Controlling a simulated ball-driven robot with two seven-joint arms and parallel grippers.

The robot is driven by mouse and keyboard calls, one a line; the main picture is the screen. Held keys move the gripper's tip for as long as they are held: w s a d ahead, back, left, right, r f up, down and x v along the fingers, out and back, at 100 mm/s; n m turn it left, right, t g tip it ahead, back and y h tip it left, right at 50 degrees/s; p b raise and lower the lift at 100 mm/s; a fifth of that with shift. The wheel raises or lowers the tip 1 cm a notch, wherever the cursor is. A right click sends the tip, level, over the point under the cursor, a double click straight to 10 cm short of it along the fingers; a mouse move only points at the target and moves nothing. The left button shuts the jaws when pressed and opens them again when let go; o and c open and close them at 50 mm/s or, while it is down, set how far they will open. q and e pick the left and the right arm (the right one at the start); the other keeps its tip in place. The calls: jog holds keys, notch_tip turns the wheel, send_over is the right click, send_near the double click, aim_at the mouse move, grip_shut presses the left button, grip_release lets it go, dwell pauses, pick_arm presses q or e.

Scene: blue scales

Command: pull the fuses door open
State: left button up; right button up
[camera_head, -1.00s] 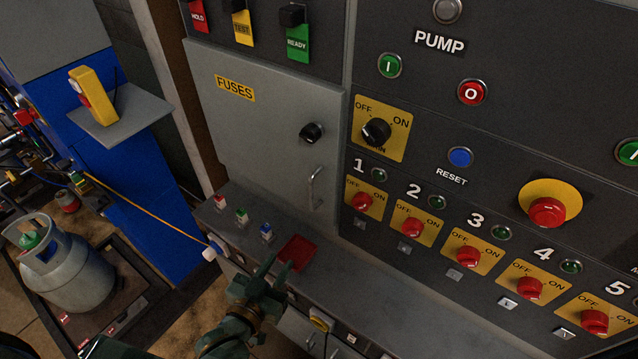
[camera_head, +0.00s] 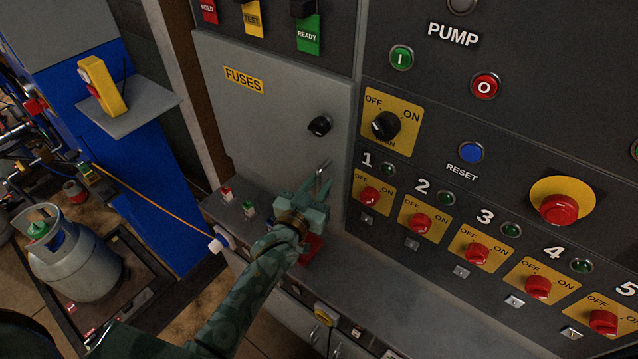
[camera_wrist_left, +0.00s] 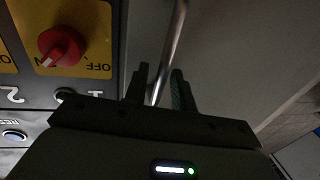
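The grey fuses door (camera_head: 270,120), with a yellow FUSES label, looks closed flush in the panel. A black knob (camera_head: 320,125) is on its right side, and a metal bar handle (camera_head: 322,169) is below the knob. My left gripper (camera_head: 318,188) is at the handle, hiding its lower part. In the left wrist view the handle (camera_wrist_left: 172,50) runs down between the two fingers (camera_wrist_left: 158,88), which stand apart with gaps beside the bar. The door surface (camera_wrist_left: 235,55) lies behind it. My right gripper is in neither view.
A row of red switches (camera_head: 420,223) is to the right of the door; switch one (camera_wrist_left: 62,46) shows close in the wrist view. A ledge (camera_head: 385,275) with small toggles (camera_head: 227,194) and a red patch (camera_head: 312,248) lies below. A gas cylinder (camera_head: 75,260) stands at lower left.

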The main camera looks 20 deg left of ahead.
pick_arm(q)
jog(key=shift+w, duration=0.4)
grip_shut()
